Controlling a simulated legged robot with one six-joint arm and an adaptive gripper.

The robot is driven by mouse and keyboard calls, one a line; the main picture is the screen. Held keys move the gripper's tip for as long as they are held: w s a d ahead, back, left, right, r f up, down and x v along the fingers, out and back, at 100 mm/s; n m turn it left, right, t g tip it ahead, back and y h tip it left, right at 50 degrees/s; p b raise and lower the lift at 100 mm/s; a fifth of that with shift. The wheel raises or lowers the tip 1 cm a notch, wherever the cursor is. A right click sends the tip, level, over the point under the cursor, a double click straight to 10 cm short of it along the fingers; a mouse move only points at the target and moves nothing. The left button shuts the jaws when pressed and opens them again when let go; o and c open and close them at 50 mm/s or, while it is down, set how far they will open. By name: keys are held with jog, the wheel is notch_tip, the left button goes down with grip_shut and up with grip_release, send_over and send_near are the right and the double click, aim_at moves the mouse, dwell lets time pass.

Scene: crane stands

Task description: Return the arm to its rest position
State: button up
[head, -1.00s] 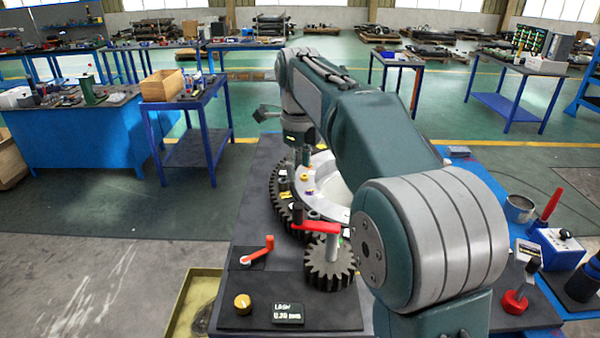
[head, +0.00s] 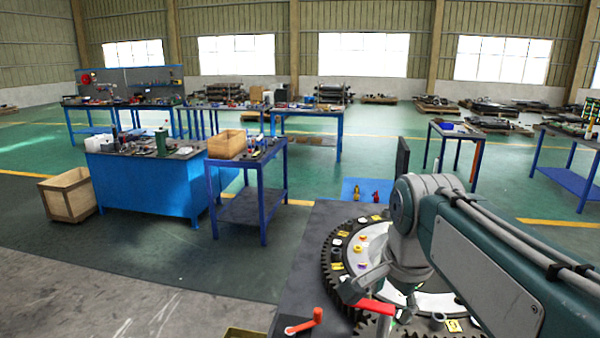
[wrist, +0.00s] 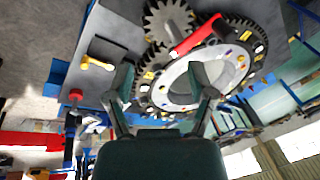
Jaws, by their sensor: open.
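My gripper (wrist: 166,92) is open in the wrist view, with its two fingers spread apart and nothing held between them. Beyond the fingers are a large toothed ring (wrist: 228,66) with small coloured parts on it, a small gear (wrist: 167,22) and a red handle (wrist: 196,37). In the head view my arm (head: 490,265) comes in from the right and bends down over the ring (head: 345,255). The red handle (head: 375,307) shows just below the wrist there. The fingers are hard to make out in the head view.
The floor between is clear.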

jog(key=s+d+f+n+t, duration=0.1)
jog(key=s+f+n+t, duration=0.1)
jog(key=s+f+n, duration=0.6)
jog(key=s+n, duration=0.4)
jog(key=shift+s+d+f+t, duration=0.15)
jog(key=shift+s+f+t, duration=0.05)
jog(key=shift+f+t, duration=0.1)
